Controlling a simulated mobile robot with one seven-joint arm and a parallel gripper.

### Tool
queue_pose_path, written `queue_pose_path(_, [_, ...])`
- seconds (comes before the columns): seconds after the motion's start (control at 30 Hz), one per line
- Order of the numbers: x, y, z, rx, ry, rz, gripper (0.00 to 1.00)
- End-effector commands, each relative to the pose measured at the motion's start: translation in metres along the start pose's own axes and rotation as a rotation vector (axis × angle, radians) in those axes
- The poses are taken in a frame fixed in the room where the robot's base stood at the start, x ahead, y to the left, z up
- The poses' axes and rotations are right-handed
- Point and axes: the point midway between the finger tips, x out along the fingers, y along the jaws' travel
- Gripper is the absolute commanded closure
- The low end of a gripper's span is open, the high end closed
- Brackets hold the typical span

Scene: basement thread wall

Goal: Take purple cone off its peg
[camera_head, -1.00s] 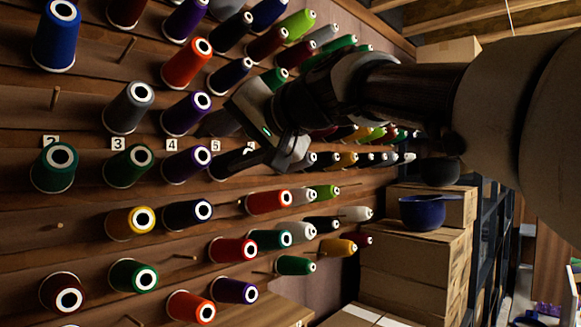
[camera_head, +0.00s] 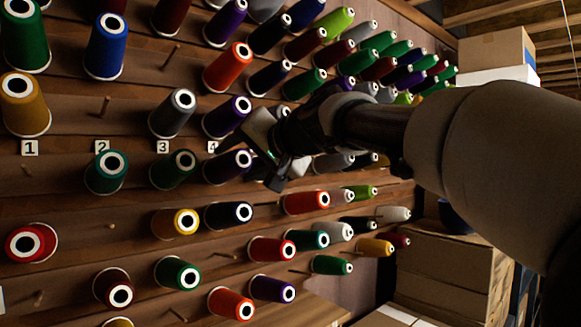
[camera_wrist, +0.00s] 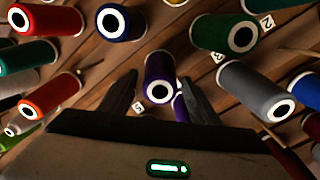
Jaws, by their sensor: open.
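A purple cone (camera_head: 226,168) sits on a peg of the wooden thread wall beside the number 4 label, its white-ringed end facing out. In the wrist view the purple cone (camera_wrist: 158,70) lies between my gripper's two dark fingers, with its ringed end toward the camera. My gripper (camera_head: 270,168) is open and empty, just right of this cone in the head view. I cannot tell how far the fingertips are from the cone. A second purple cone (camera_head: 228,117) hangs just above it and is partly hidden behind a finger in the wrist view.
Close neighbours are a dark green cone (camera_head: 173,168) to the left, a navy cone (camera_head: 228,215) below and a grey cone (camera_head: 172,113) up-left. Several bare pegs (camera_head: 105,105) stick out of the wall. Cardboard boxes (camera_head: 450,275) stand at the right.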

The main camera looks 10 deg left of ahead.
Motion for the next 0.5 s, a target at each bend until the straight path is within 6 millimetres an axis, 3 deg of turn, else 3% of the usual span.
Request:
queue_pose_path(0.13, [0.0,-0.0001,0.0001,0.0,0.0,0.0,0.44])
queue_pose_path(0.33, [-0.0002,0.0,0.0001,0.0,0.0,0.0,0.76])
queue_pose_path(0.5, [-0.0025,0.0,-0.0001,0.0,0.001,-0.001,0.78])
